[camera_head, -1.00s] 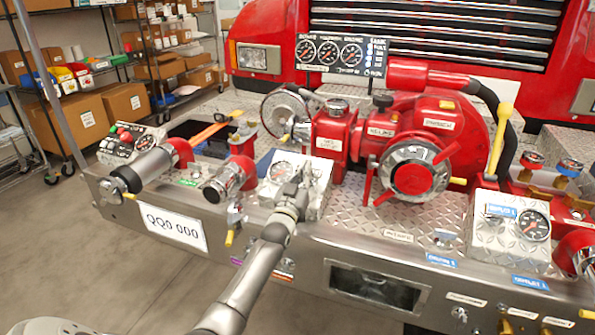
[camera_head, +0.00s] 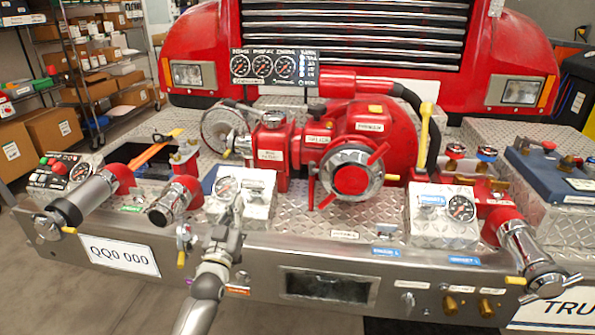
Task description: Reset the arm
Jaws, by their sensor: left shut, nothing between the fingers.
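My left arm comes up from the bottom edge, left of the middle. Its gripper (camera_head: 236,206) is shut and empty. It shows in front of the small silver gauge box (camera_head: 258,191) on the bumper's top and covers part of that box's lower front. I cannot tell whether it touches the box. The red pump (camera_head: 385,140) with its round silver cap (camera_head: 349,172) sits to the right of the gripper, apart from it. My right gripper is out of view.
The steel bumper (camera_head: 330,254) runs across the front. Another gauge box (camera_head: 444,228) and a right outlet (camera_head: 528,252) stand farther right. A gauge panel (camera_head: 273,67) rises behind. Open floor lies at lower left.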

